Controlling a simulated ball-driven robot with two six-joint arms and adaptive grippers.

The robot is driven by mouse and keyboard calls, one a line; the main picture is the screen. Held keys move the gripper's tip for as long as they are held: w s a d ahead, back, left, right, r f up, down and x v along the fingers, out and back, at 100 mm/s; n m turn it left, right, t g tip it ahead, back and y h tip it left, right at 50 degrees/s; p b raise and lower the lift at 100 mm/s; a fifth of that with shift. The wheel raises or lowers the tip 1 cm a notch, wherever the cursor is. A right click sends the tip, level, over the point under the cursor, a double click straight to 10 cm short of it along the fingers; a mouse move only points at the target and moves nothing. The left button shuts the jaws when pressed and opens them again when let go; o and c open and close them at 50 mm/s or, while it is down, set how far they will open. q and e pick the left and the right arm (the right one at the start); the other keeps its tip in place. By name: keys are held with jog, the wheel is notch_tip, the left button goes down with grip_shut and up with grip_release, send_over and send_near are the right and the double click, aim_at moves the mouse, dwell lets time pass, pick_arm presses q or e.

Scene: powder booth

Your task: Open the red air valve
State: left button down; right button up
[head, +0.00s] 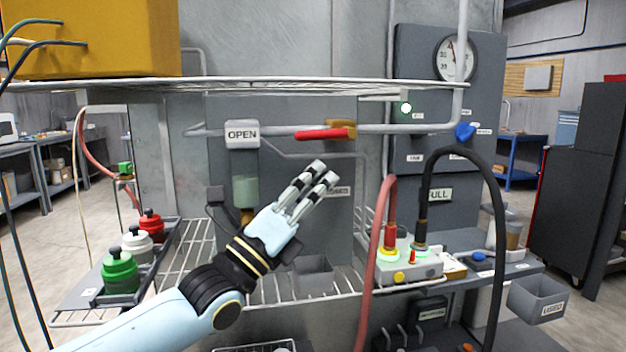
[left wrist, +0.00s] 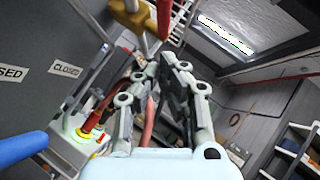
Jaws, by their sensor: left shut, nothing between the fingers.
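The red valve handle (head: 322,134) lies level along the grey pipe, pointing left from its brass valve body (head: 342,127). In the left wrist view, the red handle (left wrist: 164,16) and brass body (left wrist: 132,20) show at the top, beyond the fingers. An OPEN sign (head: 242,134) is left of the handle; a CLOSED sign (left wrist: 66,68) is on the panel below it, partly hidden in the head view. My left gripper (head: 322,172) is shut and empty, its fingers angled up right, just below the handle and apart from it. My right gripper is not in view.
A wire shelf (head: 300,84) runs above the pipe. A blue handle (head: 465,131) and a gauge (head: 454,58) are on the right. A red hose (head: 375,250) and black hose (head: 497,220) rise from a box (head: 410,268). Bottles (head: 120,272) stand at left.

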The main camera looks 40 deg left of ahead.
pick_arm(q)
jog(key=v, duration=1)
jog(key=shift+d+f, duration=0.25)
jog(key=shift+f, duration=0.3)
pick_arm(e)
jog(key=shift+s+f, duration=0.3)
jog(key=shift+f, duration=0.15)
